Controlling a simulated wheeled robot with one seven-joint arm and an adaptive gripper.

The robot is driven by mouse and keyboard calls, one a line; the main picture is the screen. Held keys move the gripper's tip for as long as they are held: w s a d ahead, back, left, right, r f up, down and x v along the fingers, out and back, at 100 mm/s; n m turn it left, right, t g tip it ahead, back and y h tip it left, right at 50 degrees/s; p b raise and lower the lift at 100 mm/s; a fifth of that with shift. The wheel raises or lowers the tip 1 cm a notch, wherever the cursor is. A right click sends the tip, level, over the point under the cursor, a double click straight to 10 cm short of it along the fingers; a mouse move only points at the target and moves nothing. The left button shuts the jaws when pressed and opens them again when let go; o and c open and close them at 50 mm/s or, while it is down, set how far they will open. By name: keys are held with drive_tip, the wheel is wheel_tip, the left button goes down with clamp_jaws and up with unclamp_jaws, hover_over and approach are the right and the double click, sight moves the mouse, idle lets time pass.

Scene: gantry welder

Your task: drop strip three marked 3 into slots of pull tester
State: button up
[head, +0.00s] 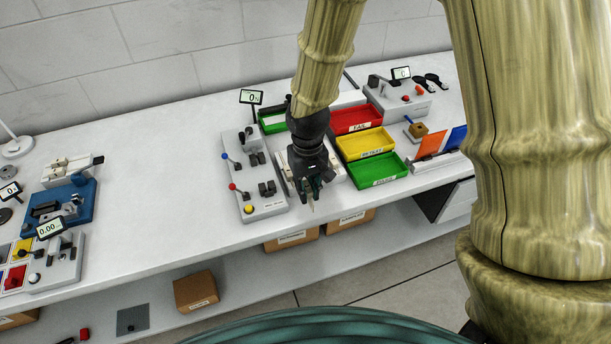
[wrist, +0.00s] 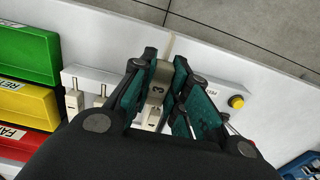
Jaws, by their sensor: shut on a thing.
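In the wrist view my gripper (wrist: 160,75) is shut on a pale strip (wrist: 157,90) marked 3. The strip stands between the two teal finger pads, and its far end shows beyond them. In the head view my gripper (head: 312,192) is near the front of the bench, just right of a grey tester base (head: 262,205) with blue-knobbed and red-knobbed levers and a yellow button. I take this for the pull tester; the wrist view shows its yellow button (wrist: 237,102) and part of a label. The tester's slots cannot be made out.
A white rack (wrist: 70,80) with small pale strips is beside my gripper. Red (head: 356,119), yellow (head: 366,143) and green (head: 378,170) bins stand right of it. A small display (head: 251,97) stands behind the tester.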

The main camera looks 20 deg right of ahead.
drive_tip(key=s+a, duration=0.1)
drive_tip(key=s, duration=0.4)
drive_tip(key=shift+w+a+r+p, duration=0.4)
drive_tip(key=shift+w+a+p, duration=1.05)
drive_tip(key=shift+w, duration=1.05)
drive_tip(key=shift+w+a+r+p, duration=0.35)
drive_tip(key=shift+w+a+p, duration=1.05)
drive_tip(key=shift+w, duration=1.1)
drive_tip(key=shift+w+a+r+p, duration=0.4)
drive_tip(key=shift+w+a+p, duration=1.05)
drive_tip(key=shift+w, duration=1.05)
drive_tip(key=shift+d+f, duration=0.25)
drive_tip(key=shift+f, duration=0.6)
drive_tip(key=shift+f+b, duration=0.35)
drive_tip(key=shift+f, duration=0.45)
